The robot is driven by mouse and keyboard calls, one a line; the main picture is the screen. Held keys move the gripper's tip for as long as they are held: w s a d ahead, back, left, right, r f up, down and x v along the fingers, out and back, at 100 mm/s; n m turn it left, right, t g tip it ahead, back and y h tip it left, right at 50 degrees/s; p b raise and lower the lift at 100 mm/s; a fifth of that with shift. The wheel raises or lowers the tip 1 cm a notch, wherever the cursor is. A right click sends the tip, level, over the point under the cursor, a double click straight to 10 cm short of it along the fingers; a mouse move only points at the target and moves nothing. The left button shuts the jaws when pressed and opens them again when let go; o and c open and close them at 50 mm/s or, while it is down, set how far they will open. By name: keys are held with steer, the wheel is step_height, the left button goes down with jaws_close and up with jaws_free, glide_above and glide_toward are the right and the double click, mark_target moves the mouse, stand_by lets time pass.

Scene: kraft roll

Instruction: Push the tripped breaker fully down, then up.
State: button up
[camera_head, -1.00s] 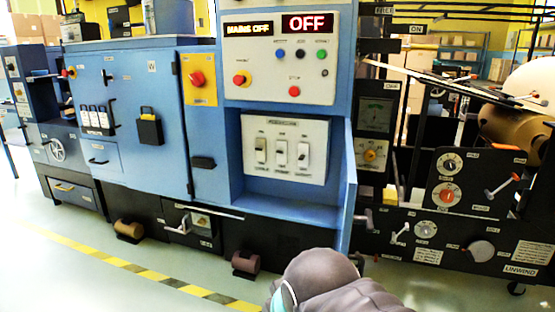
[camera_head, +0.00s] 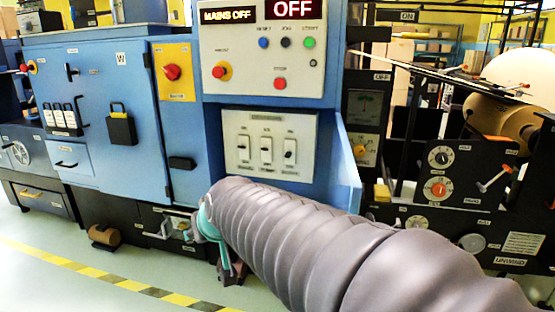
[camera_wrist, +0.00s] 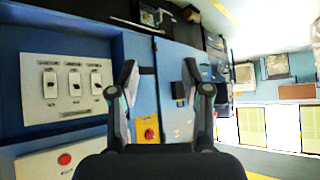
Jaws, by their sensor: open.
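The breaker panel (camera_head: 252,132) is a pale plate in a blue cabinet recess, with three switches side by side. The left breaker (camera_head: 243,147) and middle breaker (camera_head: 266,149) look alike, mostly white. The right breaker (camera_head: 290,151) has a dark lever near mid-height; I cannot tell its exact position. The wrist view is turned over and shows the panel (camera_wrist: 66,112) at left, outside my fingers. My gripper (camera_wrist: 160,82) is open, empty and apart from the panel. In the head view my arm hides most of the gripper, which is low and left of the panel.
Above the breakers, a control face (camera_head: 240,82) carries buttons and displays reading "MAINS OFF" and "OFF". A blue side wall (camera_head: 342,175) edges the recess on the right. A blue cabinet (camera_head: 95,150) with a hanging black box (camera_head: 121,130) stands left. Floor in front is free.

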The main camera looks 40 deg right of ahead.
steer(key=w+d+r+m+t+h+b, duration=0.1)
steer(key=w+d, duration=0.3)
steer(key=w, duration=0.3)
steer(key=w+d+m+t+h, duration=0.1)
steer(key=w+d+t, duration=0.1)
steer(key=w+d, duration=0.3)
steer(key=m+h+b, duration=0.2)
steer(key=m+h, duration=0.5)
steer(key=h, duration=0.5)
glide_toward(287, 157)
steer(key=shift+g, duration=0.3)
steer(key=x, duration=0.5)
steer(key=p+x, duration=0.1)
steer(key=x, duration=0.5)
steer(key=shift+r, duration=0.2)
jaws_close()
